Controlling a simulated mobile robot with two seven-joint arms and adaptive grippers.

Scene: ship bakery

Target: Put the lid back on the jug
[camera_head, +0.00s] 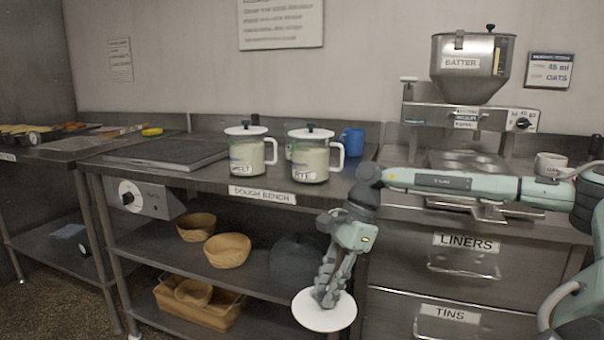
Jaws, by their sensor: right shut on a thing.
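My right gripper (322,299) is shut on a white round lid (340,318). It holds the lid low in front of the dough bench, below the bench top. The fingers hide the middle of the lid. Two glass jugs with white handles and pale contents stand upright on the bench: the left jug (246,158), its label partly readable, and the jug marked RYE (311,160). Both show a white top with a dark knob. Something partly hidden shows between and behind them. My left gripper is not in view.
A blue mug (352,141) stands behind the RYE jug. A dark grated plate (165,153) lies left on the dough bench (218,182). Baskets (228,250) sit on the shelf below. The batter machine (472,70) and drawers (465,262) are at right.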

